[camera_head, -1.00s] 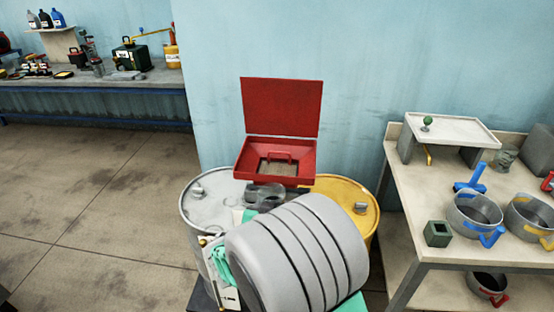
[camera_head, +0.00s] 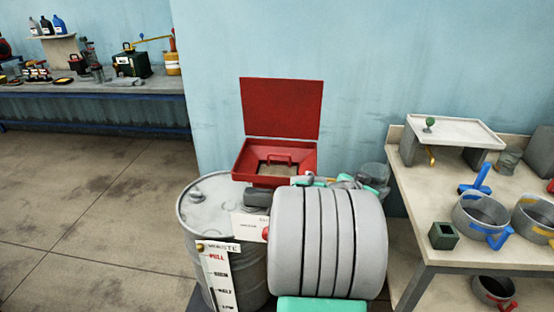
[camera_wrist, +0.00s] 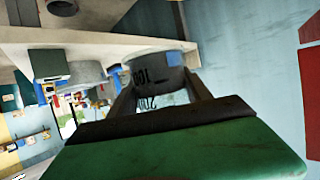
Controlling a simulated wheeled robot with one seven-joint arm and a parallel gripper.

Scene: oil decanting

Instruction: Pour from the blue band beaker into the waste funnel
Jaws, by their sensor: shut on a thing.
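The red waste funnel (camera_head: 304,160) sits behind my arm, its square lid (camera_head: 281,108) standing open against the wall. My gripper (camera_wrist: 160,95) is shut on a grey see-through beaker (camera_wrist: 150,72) with dark volume marks. This beaker also shows in the head view (camera_head: 374,174), to the right of the funnel and apart from it. My arm hides part of the space between funnel and beaker.
A grey drum (camera_head: 205,195) with a waste level gauge (camera_head: 219,275) stands below the funnel. The right table (camera_head: 440,245) holds a blue-handled pot (camera_head: 478,215), a yellow-handled pot (camera_head: 532,220), a green block (camera_head: 442,236), another beaker (camera_head: 508,161) and a raised white tray (camera_head: 452,130).

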